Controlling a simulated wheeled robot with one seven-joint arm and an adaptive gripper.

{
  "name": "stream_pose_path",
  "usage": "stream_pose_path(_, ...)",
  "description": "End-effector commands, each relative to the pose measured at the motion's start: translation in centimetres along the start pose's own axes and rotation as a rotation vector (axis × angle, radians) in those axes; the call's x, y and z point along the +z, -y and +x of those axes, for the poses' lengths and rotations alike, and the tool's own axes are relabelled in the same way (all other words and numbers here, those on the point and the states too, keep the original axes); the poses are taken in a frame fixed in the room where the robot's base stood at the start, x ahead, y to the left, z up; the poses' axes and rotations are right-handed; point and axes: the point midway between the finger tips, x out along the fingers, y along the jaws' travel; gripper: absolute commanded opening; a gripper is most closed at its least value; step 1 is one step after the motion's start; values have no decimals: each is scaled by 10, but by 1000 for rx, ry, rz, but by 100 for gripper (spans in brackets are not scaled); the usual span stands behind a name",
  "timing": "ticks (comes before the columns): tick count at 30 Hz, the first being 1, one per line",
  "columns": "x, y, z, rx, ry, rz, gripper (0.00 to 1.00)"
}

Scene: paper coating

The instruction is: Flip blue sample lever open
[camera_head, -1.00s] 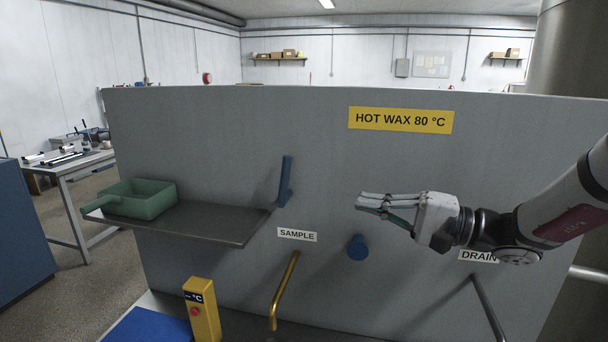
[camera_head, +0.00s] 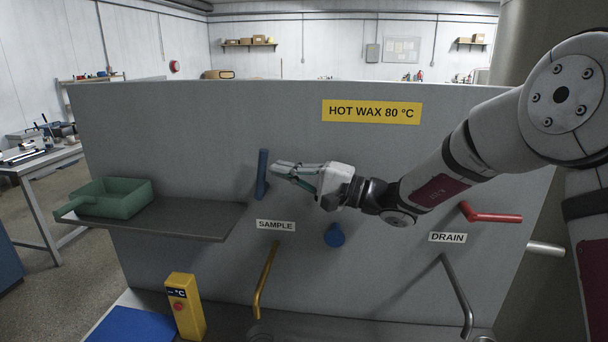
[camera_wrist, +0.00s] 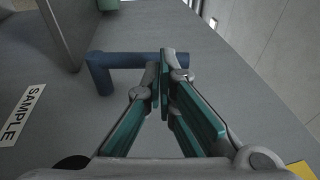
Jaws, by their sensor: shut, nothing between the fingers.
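The blue sample lever (camera_head: 262,174) stands upright on the grey panel, above the SAMPLE label (camera_head: 276,226). In the wrist view the lever (camera_wrist: 102,76) shows as a bent blue bar, partly hidden behind my fingers. My gripper (camera_head: 276,170) is shut and empty, just right of the lever in the head view. In the wrist view its fingertips (camera_wrist: 165,62) overlap the lever's bar. I cannot tell whether they touch it.
A shelf (camera_head: 215,221) with a green scoop-like tray (camera_head: 118,200) juts out left of the lever. A blue knob (camera_head: 334,236), a red DRAIN lever (camera_head: 492,216), a brass spout (camera_head: 265,280) and a yellow temperature box (camera_head: 187,307) are nearby.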

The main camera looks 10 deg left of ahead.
Motion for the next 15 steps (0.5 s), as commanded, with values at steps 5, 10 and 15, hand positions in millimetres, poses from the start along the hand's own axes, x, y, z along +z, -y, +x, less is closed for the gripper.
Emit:
stream_pose_path(5, 0, 0, 11, 0, 1, 0, 0)
stream_pose_path(10, 0, 0, 12, 0, 0, 0, 0)
stream_pose_path(15, 0, 0, 12, 0, 0, 0, 0)
